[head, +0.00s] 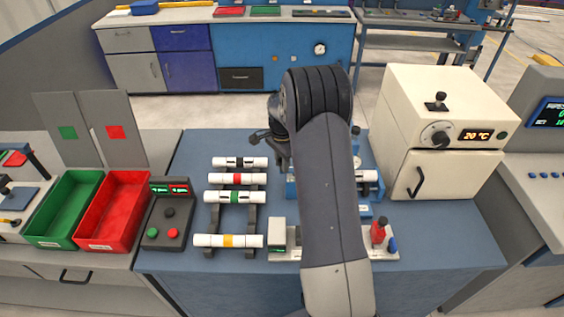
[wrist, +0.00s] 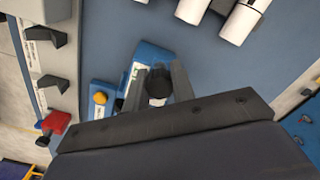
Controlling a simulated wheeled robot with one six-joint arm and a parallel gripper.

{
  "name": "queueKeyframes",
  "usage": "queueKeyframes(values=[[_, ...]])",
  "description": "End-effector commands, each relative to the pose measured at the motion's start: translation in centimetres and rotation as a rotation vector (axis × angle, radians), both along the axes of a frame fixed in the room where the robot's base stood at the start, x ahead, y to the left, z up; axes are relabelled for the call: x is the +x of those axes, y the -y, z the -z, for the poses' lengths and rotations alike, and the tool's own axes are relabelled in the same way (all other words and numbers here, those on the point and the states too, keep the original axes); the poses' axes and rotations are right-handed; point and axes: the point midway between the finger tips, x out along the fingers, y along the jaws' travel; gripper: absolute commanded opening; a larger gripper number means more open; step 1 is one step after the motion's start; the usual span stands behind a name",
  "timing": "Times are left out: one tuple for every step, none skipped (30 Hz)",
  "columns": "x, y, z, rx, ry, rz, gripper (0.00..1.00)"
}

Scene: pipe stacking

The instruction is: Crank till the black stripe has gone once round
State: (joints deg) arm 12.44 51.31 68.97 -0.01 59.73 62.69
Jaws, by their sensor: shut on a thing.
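My gripper (wrist: 158,88) is shut on a black knob (wrist: 157,80) in the wrist view. The knob stands at a blue fixture (wrist: 139,60), which also shows behind my arm in the head view (head: 291,187). In the head view my gripper (head: 282,158) is mostly hidden by my arm. A white pipe end (head: 368,176) with a dark band sticks out right of my arm at the blue fixture. Another white pipe with a black stripe (head: 239,162) lies on the rack. Most of the crank and the fixture's middle are hidden.
Pipes with red (head: 237,179), green (head: 235,197) and yellow (head: 228,241) bands lie on the dark rack. A button box (head: 168,222), red bin (head: 112,210) and green bin (head: 62,212) stand left. A cream oven (head: 440,125) stands right.

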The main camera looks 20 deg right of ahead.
Motion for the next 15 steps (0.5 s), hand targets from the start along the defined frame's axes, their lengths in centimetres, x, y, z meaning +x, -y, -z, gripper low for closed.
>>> queueKeyframes(values=[[-0.1,0.0,0.0,0.000,0.001,-0.016,0.01],[-0.1,-0.1,0.1,0.000,0.001,-0.027,0.01],[-0.2,-0.1,0.1,0.000,0.000,-0.046,0.01],[-0.3,-0.1,0.1,0.000,0.000,-0.061,0.01],[-0.4,-0.2,0.1,0.000,0.000,-0.080,0.01],[-0.5,-0.2,0.2,0.000,0.000,-0.106,0.01],[-0.6,-0.2,0.2,0.000,0.001,-0.126,0.01],[-0.7,-0.2,0.1,-0.001,0.001,-0.150,0.01],[-0.9,-0.3,0.2,-0.001,0.001,-0.182,0.01],[-1.0,-0.3,0.2,0.000,0.001,-0.208,0.01],[-1.2,-0.3,0.2,0.000,0.001,-0.235,0.01],[-1.4,-0.3,0.2,0.000,0.001,-0.272,0.01],[-1.5,-0.3,0.2,-0.001,0.001,-0.300,0.01],[-1.6,-0.3,0.2,0.000,0.002,-0.328,0.01],[-1.8,-0.3,0.2,-0.001,0.001,-0.367,0.01]])
